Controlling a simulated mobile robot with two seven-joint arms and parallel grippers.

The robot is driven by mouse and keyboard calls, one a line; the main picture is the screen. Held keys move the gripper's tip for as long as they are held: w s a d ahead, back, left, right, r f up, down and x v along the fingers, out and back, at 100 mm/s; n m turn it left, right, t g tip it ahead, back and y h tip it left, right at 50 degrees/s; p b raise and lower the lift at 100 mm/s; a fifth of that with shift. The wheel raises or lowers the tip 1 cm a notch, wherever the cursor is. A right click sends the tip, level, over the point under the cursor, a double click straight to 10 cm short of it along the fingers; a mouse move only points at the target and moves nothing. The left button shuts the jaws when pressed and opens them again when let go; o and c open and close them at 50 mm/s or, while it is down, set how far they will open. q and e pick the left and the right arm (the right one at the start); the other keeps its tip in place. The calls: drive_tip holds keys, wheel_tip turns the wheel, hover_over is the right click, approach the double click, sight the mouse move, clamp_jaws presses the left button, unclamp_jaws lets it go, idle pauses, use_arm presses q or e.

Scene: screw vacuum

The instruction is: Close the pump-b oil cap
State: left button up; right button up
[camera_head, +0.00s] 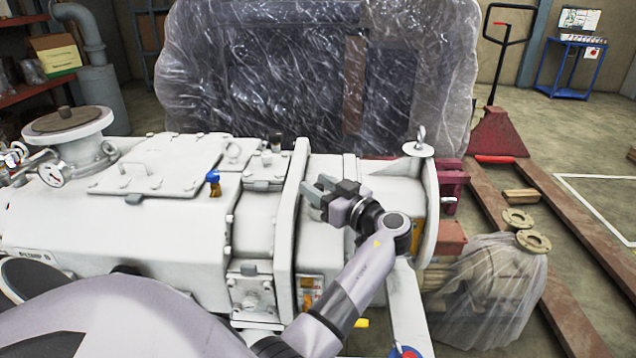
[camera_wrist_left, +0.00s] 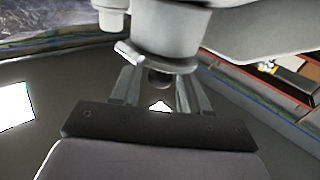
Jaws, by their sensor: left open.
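The white pump (camera_head: 150,235) fills the left and middle of the head view. My left gripper (camera_head: 320,190) is over the pump's right section, beside the raised flange. Its jaws are open. In the left wrist view the left gripper (camera_wrist_left: 160,82) has its two fingers apart, with a pale round part with a rimmed collar (camera_wrist_left: 165,50) just beyond or between their tips. I cannot tell whether they touch it. A dark round spot shows below that collar. I cannot single out the oil cap for certain; my gripper covers part of the pump top. My right gripper is not in view.
A plastic-wrapped load (camera_head: 320,75) stands behind the pump. A lifting eye (camera_head: 418,145) rises right of my gripper. A blue-topped brass fitting (camera_head: 213,183) stands to its left. A red pallet jack (camera_head: 498,130) and a wrapped bundle (camera_head: 485,295) are at right.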

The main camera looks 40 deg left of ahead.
use_arm(q)
drive_tip(key=shift+a, duration=0.2)
clamp_jaws()
drive_tip(key=shift+s+a+f+n+h+b, duration=0.1)
drive_tip(key=shift+f+n+h+b, duration=0.3)
drive_tip(key=shift+b, duration=0.55)
drive_tip(key=shift+r, duration=0.1)
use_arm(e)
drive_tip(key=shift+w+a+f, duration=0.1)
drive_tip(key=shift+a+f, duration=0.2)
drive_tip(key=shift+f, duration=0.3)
use_arm(q)
unclamp_jaws()
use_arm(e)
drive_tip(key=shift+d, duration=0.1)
